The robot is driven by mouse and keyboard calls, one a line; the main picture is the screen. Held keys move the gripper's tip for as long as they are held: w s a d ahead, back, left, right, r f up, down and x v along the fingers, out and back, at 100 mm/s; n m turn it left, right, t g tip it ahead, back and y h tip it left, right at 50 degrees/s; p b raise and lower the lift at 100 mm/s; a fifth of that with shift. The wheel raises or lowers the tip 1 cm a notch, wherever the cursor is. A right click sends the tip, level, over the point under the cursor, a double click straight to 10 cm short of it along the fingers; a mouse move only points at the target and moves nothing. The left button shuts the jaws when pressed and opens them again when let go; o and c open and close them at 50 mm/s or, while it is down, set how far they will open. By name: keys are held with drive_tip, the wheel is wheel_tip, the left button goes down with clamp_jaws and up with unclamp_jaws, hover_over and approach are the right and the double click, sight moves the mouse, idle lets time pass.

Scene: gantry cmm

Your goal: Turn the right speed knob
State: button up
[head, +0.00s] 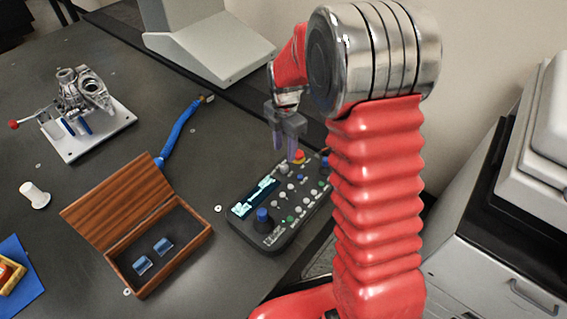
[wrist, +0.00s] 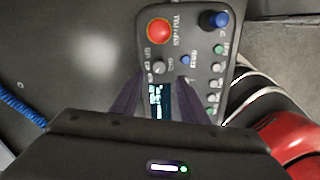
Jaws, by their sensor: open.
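The dark control box (head: 272,238) lies on the table with a screen, several buttons and a red stop button (head: 298,156). A small grey knob (head: 283,169) sits near the stop button. In the wrist view the stop button (wrist: 158,31) is at top, with the small grey knob (wrist: 158,67) below it and above the lit screen (wrist: 158,100). My gripper (head: 285,152) is open and empty above that end of the box. In the wrist view its purple fingers (wrist: 158,82) lie either side of the screen, below the knob. Part of the box is hidden by my gripper.
A blue-capped joystick (head: 263,218) stands up at the box's near end; another blue knob (wrist: 214,19) is at the far end. An open wooden case (head: 172,262) lies left of the box. A blue hose (head: 180,132) and a clamped part on a plate (head: 108,138) are further left.

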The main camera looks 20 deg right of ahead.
sight(285, 167)
wheel_tip(285, 167, down, 7)
drive_tip(key=shift+f, duration=0.2)
drive_tip(key=shift+c, duration=0.4)
